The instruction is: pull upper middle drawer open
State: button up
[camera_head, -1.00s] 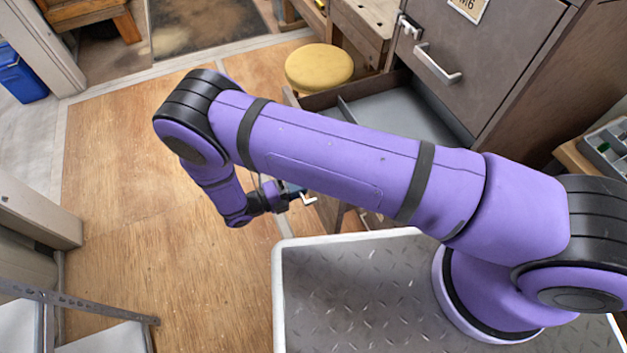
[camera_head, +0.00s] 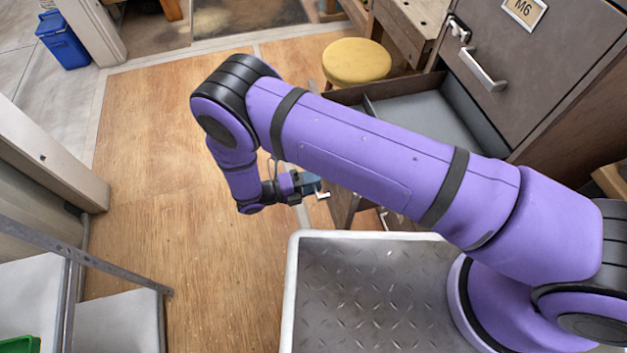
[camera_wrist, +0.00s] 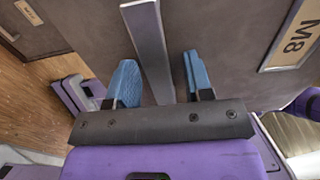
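In the head view a grey-brown drawer (camera_head: 540,60) marked M6 is shut, with a pale bar handle (camera_head: 482,70). Below it another drawer (camera_head: 425,108) stands pulled out, its grey inside showing and partly hidden by my arm. My gripper (camera_head: 311,186) is low beside a small pale handle (camera_head: 323,195). In the wrist view a drawer front (camera_wrist: 225,45) marked M8 fills most of the picture. Its grey bar handle (camera_wrist: 148,45) reaches between the two blue fingers of my gripper (camera_wrist: 160,82). The fingers are apart, with gaps visible on both sides of the handle.
A yellow round stool (camera_head: 356,62) stands beyond the pulled-out drawer, by a wooden bench (camera_head: 415,25). A metal tread-plate tray (camera_head: 365,300) lies below my arm. A blue bin (camera_head: 63,42) is at far left. The wooden floor (camera_head: 150,150) is clear at left.

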jog(key=v, duration=1)
jog(key=shift+s+a, duration=0.15)
jog(key=shift+a, duration=0.25)
jog(key=shift+r, duration=0.1)
